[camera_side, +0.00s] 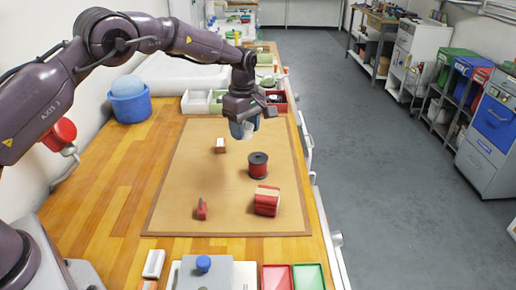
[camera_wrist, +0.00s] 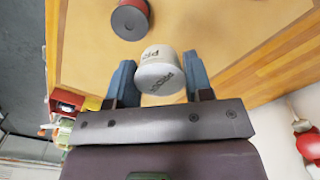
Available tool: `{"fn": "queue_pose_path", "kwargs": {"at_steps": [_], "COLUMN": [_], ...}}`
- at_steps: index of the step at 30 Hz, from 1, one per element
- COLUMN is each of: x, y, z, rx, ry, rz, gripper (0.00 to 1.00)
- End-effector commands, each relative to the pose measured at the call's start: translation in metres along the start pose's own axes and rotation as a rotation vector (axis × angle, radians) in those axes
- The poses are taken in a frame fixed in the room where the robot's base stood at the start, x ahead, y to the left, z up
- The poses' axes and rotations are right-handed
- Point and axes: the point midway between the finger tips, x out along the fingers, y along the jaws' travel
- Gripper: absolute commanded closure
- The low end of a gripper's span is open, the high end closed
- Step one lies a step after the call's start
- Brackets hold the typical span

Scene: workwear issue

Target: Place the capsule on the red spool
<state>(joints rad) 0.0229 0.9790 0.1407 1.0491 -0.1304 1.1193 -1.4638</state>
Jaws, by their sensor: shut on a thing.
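My gripper (camera_side: 243,128) is above the far part of the tan mat, shut on the capsule (camera_wrist: 160,72). In the wrist view the capsule is a short white cylinder with dark lettering, between the two blue fingertips of my gripper (camera_wrist: 161,85). In the side view it is mostly hidden by the fingers. The red spool (camera_side: 258,168), with dark flanges, stands upright on the mat, nearer the side camera than my gripper. The spool also shows in the wrist view (camera_wrist: 130,20), apart from the capsule and cut by the top edge.
The mat (camera_side: 180,200) also holds a small red and white block (camera_side: 220,146), a red striped block (camera_side: 267,201) and a small red item (camera_side: 201,209). Bins (camera_side: 195,102) line its far edge. Red (camera_side: 277,278) and green (camera_side: 309,277) trays are at the front.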

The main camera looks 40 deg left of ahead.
Motion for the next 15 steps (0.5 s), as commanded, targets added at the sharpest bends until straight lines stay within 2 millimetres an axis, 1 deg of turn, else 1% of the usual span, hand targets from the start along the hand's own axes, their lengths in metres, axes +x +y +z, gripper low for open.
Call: {"fn": "queue_pose_path", "kwargs": {"at_steps": [1,3,7,11,15], "x": [0.012,0.024,0.04,0.049,0.053], "y": [0.008,0.016,0.03,0.04,0.044], "z": [-0.001,-0.001,-0.002,-0.002,-0.002], "rx": [0.0,0.0,0.0,-0.001,0.0], "ry": [0.0,0.0,0.0,0.001,0.001], "rz": [-0.002,-0.003,-0.002,0.001,0.001], "gripper": [0.76,0.76,0.76,0.76,0.76]}}
